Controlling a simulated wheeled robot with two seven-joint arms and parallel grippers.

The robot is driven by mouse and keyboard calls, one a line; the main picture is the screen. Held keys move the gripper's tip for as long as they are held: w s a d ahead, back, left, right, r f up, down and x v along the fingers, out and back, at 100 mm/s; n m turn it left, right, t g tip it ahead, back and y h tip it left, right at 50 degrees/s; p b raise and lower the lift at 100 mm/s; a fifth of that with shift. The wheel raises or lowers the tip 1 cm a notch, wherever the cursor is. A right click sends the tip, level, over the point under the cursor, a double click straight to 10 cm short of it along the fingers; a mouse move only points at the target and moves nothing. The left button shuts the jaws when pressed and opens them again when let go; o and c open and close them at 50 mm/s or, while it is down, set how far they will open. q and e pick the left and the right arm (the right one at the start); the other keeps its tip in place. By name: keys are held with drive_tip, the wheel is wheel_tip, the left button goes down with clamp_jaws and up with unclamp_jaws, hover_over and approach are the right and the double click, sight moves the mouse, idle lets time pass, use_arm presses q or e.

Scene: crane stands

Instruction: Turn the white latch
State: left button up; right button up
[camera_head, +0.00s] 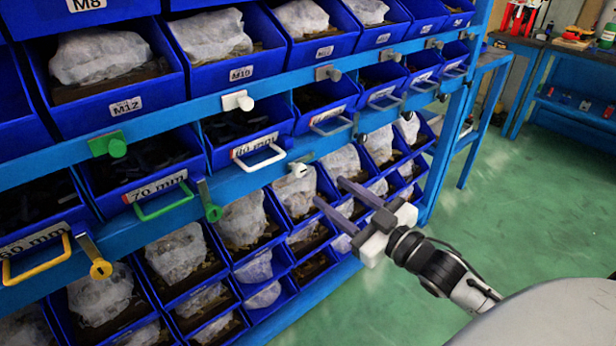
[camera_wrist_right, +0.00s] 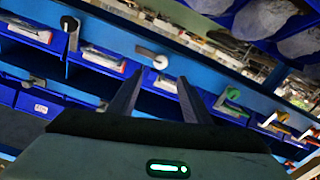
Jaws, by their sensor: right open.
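A white latch (camera_head: 298,170) sits on the lower blue rail, right of the white drawer handle (camera_head: 258,158). The same latch shows in the right wrist view (camera_wrist_right: 153,58), just beyond the fingertips. Another white latch piece (camera_head: 238,100) sits on the rail above. My right gripper (camera_head: 329,190) is to the right of the lower white latch, its two long dark fingers pointing toward the rack. The fingers are apart with nothing between them, also in the wrist view (camera_wrist_right: 160,80). No contact with the latch is visible. My left gripper is not in view.
Green (camera_head: 209,200) and yellow (camera_head: 97,258) latches hang further left on the lower rail. Blue bins with bagged contents fill the rack above and below. Green floor (camera_head: 540,210) is open to the right, with a blue workbench (camera_head: 575,115) at the back.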

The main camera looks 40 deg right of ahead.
sight(301, 172)
drive_tip(key=w, duration=0.9)
drive_tip(key=shift+w+a+f, duration=0.15)
drive_tip(key=shift+w+a, duration=0.1)
drive_tip(key=shift+a, duration=0.15)
drive_tip(key=c, duration=1)
